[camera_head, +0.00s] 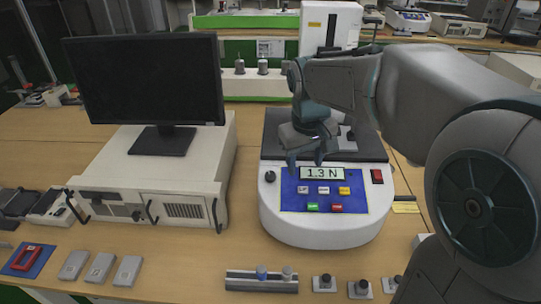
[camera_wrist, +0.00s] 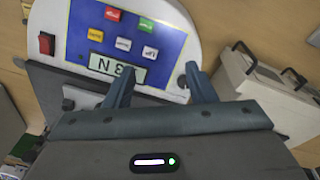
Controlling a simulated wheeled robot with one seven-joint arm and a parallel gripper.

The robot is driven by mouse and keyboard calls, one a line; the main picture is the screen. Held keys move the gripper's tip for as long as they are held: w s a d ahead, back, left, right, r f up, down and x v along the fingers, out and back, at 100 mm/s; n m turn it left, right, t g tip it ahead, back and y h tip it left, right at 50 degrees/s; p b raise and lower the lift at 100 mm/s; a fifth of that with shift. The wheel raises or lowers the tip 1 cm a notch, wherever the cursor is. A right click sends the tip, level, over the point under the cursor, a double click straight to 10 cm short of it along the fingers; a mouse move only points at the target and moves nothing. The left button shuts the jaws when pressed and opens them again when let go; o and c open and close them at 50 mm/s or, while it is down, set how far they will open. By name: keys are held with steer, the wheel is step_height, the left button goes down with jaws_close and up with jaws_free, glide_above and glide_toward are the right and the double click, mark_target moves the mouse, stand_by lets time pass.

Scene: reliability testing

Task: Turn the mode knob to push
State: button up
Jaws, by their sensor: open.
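The tester (camera_head: 320,233) is a white rounded base with a blue panel, a display reading 1.3 N and several coloured buttons. A small dark round knob (camera_head: 269,176), seemingly the mode knob, sits left of the display; its setting and any labels are not legible. In the wrist view the knob (camera_wrist: 182,82) shows just inside the right-hand finger, partly covered. My gripper (camera_head: 306,160) is open and empty over the rear of the panel, right of the knob in the head view. Its fingers (camera_wrist: 160,70) point over the panel; contact cannot be told.
A red rocker switch (camera_head: 377,176) is at the panel's right. A white cabinet (camera_head: 180,175) with a monitor (camera_head: 145,80) stands to the left. Grey blocks (camera_head: 101,267) and a rail with small weights (camera_head: 262,283) lie in front. Bare table lies between cabinet and rail.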

mark_target(271, 176)
steer(key=w+a+n+h+p, duration=0.1)
steer(key=w+a+n, duration=0.2)
steer(key=w+a, duration=0.6)
steer(key=f, duration=0.8)
steer(key=d+f, duration=0.1)
steer(key=f, duration=0.3)
steer(key=shift+w+d+f+p, duration=0.1)
steer(key=shift+w+f+p, duration=0.1)
steer(key=shift+f+p, duration=0.15)
steer(key=c, duration=1)
